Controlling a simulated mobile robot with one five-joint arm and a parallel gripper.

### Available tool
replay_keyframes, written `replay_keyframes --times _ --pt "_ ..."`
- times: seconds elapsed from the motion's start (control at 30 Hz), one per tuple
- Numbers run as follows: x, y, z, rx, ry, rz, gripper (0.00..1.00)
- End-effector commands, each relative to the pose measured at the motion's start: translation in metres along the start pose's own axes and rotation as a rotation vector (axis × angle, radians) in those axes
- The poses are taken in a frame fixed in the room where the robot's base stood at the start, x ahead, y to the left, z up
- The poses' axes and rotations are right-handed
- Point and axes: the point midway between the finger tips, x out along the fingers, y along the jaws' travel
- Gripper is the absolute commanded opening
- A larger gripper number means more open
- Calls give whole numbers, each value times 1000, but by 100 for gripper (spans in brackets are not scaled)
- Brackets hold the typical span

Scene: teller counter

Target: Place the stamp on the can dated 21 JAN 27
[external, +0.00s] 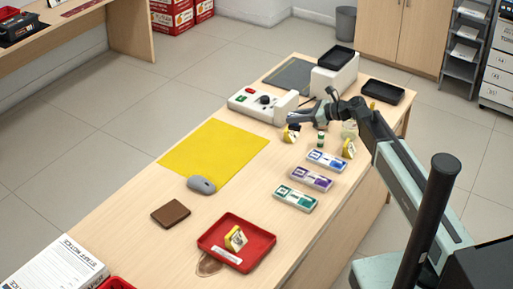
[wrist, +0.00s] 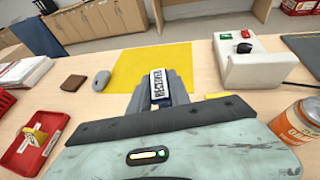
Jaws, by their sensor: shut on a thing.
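My gripper (wrist: 160,90) is shut on a small block with a white, dark-printed face (wrist: 158,79); its print is too small to read, and I cannot tell for sure that it is the stamp. An orange can (wrist: 298,122) stands upright at the right edge of the wrist view, partly cut off. Its date is not readable. A pale can-like thing (external: 349,130) stands beside my arm.
The yellow mat (external: 213,152) is bare. Blue, purple (external: 311,179) and green pads lie at the right. Other yellow blocks stand near my arm (external: 348,149) and in the red tray (external: 258,258). A grey mouse (external: 201,185) and white machine (external: 265,104) are close by.

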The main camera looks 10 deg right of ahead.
Motion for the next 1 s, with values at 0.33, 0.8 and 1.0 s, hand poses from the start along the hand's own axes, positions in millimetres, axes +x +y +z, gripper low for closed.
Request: replay_keyframes --times 0.33,0.8,1.0 --pt "-123 -106 -22 80 1 -192 0" --pt "-104 -163 -22 88 1 -212 0" --pt "-70 -214 -14 88 2 -211 0"
